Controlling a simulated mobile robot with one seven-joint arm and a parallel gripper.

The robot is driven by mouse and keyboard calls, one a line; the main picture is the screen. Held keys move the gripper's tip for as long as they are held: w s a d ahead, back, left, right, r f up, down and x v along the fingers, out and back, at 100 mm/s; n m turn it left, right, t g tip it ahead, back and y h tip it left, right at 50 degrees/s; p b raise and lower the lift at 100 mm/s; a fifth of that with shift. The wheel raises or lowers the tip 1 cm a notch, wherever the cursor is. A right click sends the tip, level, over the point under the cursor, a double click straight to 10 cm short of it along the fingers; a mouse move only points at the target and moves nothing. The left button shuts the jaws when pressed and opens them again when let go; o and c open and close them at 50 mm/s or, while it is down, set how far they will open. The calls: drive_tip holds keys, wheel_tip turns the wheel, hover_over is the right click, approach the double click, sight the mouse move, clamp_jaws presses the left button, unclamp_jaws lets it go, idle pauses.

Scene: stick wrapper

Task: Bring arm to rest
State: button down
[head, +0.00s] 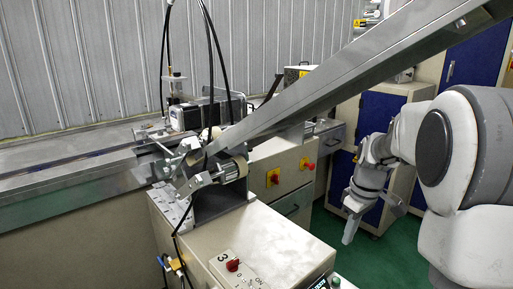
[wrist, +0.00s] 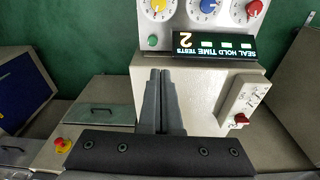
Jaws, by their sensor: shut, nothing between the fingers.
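My gripper (head: 350,236) is at the right of the head view, pointing down in free air, to the right of the machine. In the wrist view its two grey fingers (wrist: 160,76) lie side by side, shut, with nothing between them. My arm is bent at the right edge of the head view.
The wrapper machine (head: 270,228) fills the middle, with a red rotary switch (head: 233,265) on top. A slanted metal chute (head: 340,75) crosses above. Blue cabinets (head: 379,113) stand behind my arm. A dial panel (wrist: 205,42) shows beyond the fingers. Green floor (head: 365,258) is clear below.

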drive_tip(key=s+a+r+m+t, duration=0.2)
drive_tip(key=s+a+r+m, duration=0.1)
drive_tip(key=s+a+r, duration=0.6)
drive_tip(key=s+a+m+t, duration=0.2)
drive_tip(key=s+m, duration=0.2)
drive_tip(key=s, duration=1)
wheel_tip(320, 180, up, 15)
drive_tip(key=p, duration=1.5)
drive_tip(key=shift+h, duration=0.3)
drive_tip(key=shift+f, duration=0.15)
idle(3.1)
